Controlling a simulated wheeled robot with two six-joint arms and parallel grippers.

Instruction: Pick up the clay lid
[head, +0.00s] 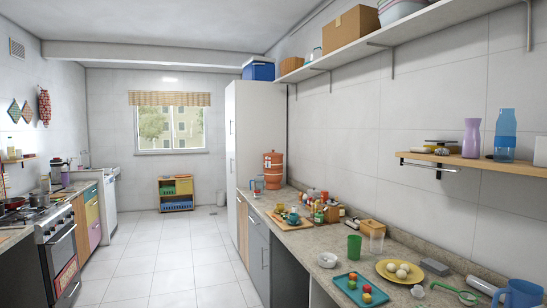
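A tall orange-brown clay-coloured container (273,175) stands upright at the far end of the right counter, beside the tall white cabinet. A lid of the same colour (273,154) appears to sit on top of it; at this distance I cannot make out its edge or knob clearly. This is the only clay-like lid I can pick out. Neither of my grippers shows in the head view.
The right counter (330,241) carries many small items, a blue tray (342,284), a yellow plate (384,270) and a blue mug (518,294). A shelf (478,161) juts from the right wall. The tiled floor (170,250) between the counters is clear.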

